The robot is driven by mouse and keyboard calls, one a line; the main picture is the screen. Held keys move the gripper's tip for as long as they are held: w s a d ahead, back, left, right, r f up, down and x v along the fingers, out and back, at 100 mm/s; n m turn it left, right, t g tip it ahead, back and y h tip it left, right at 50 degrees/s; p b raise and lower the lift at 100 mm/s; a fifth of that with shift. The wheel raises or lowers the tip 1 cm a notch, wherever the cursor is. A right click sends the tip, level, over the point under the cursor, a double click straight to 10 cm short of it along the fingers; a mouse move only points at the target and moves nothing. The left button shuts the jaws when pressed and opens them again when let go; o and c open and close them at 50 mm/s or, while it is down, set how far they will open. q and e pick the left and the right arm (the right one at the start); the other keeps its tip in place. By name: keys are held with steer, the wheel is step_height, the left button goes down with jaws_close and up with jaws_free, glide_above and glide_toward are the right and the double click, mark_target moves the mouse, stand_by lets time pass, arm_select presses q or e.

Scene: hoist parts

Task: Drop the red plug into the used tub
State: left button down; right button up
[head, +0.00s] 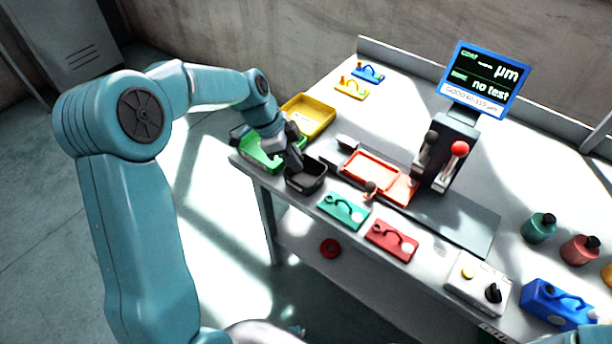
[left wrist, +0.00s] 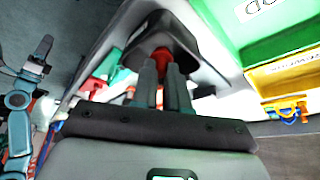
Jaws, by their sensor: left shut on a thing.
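My left gripper (head: 293,160) is over the black tub (head: 304,184) near the left end of the bench. In the left wrist view, my left gripper (left wrist: 160,70) is shut on a red plug (left wrist: 161,53), whose red shows at the fingertips and between the fingers. The plug is in front of the dark opening of the black tub (left wrist: 190,24); I cannot tell whether it touches the tub's floor. In the head view the plug is hidden by the gripper. No label on the black tub can be read.
A green tub (head: 262,157) and a yellow tub (head: 309,115) stand close by. A red tray (head: 373,168) lies to the right, with a gauge and screen (head: 484,78) beyond. Green and red plates (head: 343,210) line the front edge.

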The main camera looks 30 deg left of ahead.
arm_select(q)
steer(key=c, duration=1.1)
jaws_free()
steer(key=v, duration=1.6)
steer(key=shift+r, duration=0.2)
